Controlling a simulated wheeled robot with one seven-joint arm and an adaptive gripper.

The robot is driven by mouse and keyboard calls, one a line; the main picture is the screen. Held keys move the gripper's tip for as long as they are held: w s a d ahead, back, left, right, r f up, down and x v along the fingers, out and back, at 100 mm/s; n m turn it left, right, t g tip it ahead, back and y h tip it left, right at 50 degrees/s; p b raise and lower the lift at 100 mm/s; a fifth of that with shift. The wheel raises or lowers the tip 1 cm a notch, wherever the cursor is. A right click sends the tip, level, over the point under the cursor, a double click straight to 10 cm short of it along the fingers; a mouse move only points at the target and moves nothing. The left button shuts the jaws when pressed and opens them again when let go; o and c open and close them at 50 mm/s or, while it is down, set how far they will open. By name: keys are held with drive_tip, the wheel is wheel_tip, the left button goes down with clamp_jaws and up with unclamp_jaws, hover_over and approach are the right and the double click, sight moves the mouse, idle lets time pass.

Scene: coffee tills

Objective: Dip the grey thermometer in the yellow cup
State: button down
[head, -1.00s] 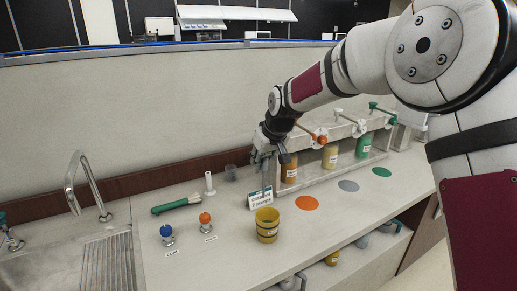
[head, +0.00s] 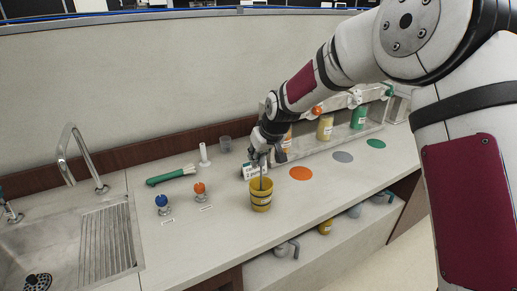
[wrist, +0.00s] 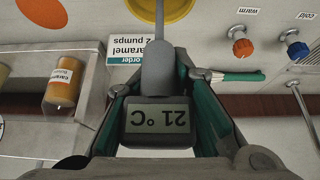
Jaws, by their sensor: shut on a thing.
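The yellow cup (head: 261,202) stands upright on the counter, and part of it shows at the top of the wrist view (wrist: 178,10). My gripper (head: 264,157) is above it, shut on the grey thermometer (wrist: 153,75). The thermometer's display reads 21 °C, upside down in the wrist view. Its thin probe (head: 261,174) points down at the cup's mouth in the head view. I cannot tell how deep the tip reaches; the cup's near wall hides its inside.
An order card (head: 250,172) reading caramel, 2 pumps stands just behind the cup. Orange (head: 301,173), grey and green discs lie to the right, before the bottle shelf. Blue (head: 161,200) and orange (head: 199,188) knobs, a green-handled brush (head: 170,177) and the sink are to the left.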

drive_tip(key=shift+f+b, duration=0.5)
drive_tip(key=shift+f, duration=2.45)
drive_tip(key=shift+w+d, duration=0.1)
drive_tip(key=shift+d, duration=0.05)
drive_tip(key=shift+w+d, duration=0.2)
drive_tip(key=shift+d, duration=0.05)
drive_tip(key=shift+s+a, duration=0.1)
drive_tip(key=shift+a, duration=0.05)
drive_tip(key=shift+s+a, duration=0.2)
drive_tip(key=shift+a, duration=0.05)
drive_tip(key=shift+d, duration=0.1)
